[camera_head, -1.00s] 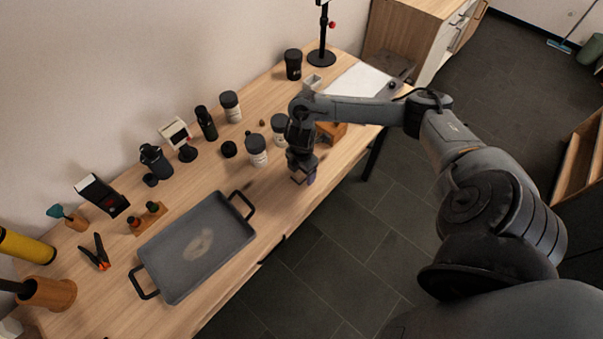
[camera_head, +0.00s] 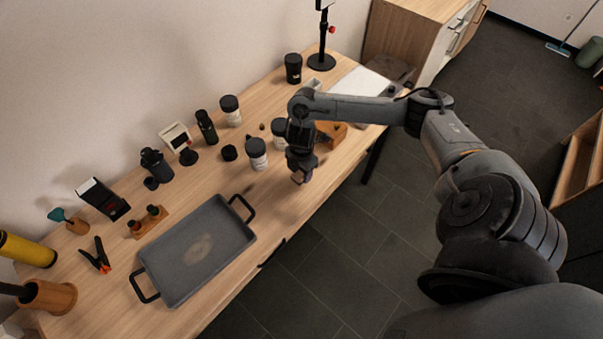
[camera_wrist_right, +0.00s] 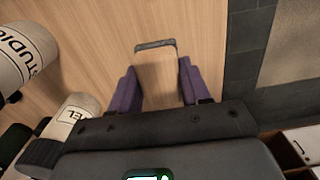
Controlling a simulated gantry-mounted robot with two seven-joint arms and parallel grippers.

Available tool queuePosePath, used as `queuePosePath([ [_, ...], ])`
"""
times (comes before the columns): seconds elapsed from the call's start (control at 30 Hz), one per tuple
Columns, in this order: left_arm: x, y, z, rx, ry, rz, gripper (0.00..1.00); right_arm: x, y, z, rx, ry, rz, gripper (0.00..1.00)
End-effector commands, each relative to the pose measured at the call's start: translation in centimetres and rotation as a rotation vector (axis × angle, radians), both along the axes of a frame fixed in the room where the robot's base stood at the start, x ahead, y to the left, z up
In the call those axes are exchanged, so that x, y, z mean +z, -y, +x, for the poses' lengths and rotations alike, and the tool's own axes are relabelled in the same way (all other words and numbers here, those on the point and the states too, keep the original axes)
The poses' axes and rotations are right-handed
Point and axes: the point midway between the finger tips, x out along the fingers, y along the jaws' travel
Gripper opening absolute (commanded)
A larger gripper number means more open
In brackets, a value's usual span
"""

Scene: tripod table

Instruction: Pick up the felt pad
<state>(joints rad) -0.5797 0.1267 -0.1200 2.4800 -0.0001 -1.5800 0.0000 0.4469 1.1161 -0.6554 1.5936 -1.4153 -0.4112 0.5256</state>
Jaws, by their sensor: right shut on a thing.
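The felt pad (camera_wrist_right: 155,46) appears in the right wrist view as a thin grey strip at the far end of a tan, wood-coloured block shape between the fingers. My right gripper (camera_wrist_right: 157,84) has purple finger pads on either side of this tan shape and is shut on it. In the head view my right gripper (camera_head: 301,178) points down over the table's front edge area, right of the white jars. The pad is too small and too hidden there to make out clearly. My left gripper is not in view.
A white-labelled jar (camera_head: 256,154) stands just left of the gripper, with another close behind it. A wooden block holder (camera_head: 331,134) is to its right. A grey tray (camera_head: 199,250) lies left along the wooden table. The front edge near the gripper is clear.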

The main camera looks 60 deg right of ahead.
Motion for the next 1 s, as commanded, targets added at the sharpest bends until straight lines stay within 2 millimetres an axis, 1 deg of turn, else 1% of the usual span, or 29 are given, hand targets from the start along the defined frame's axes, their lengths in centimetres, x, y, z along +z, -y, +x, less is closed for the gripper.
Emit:
queuePosePath([
  [0.03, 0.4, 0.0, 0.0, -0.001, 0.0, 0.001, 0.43, 1.1, 0.1, 0.1, 0.0, 0.003, -0.001, 0.16],
  [0.1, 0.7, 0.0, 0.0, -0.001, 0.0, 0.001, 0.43, 2.2, 0.1, 0.1, 0.001, 0.002, -0.001, 0.16],
  [0.17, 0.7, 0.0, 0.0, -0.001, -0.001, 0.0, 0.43, 2.6, 0.7, -1.0, -0.001, -0.002, -0.004, 0.16],
  [0.4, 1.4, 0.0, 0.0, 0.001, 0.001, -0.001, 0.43, 5.3, 2.7, -5.4, -0.001, -0.005, -0.008, 0.16],
  [0.5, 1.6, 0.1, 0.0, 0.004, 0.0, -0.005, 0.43, 6.3, 3.3, -6.7, 0.001, -0.005, -0.007, 0.16],
  [0.7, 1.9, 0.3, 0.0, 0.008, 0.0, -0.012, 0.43, 7.7, 4.1, -8.8, 0.001, -0.004, -0.005, 0.16],
  [1.0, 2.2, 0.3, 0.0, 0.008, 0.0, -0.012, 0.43, 8.7, 4.9, -10.3, -0.001, -0.002, -0.002, 0.16],
])
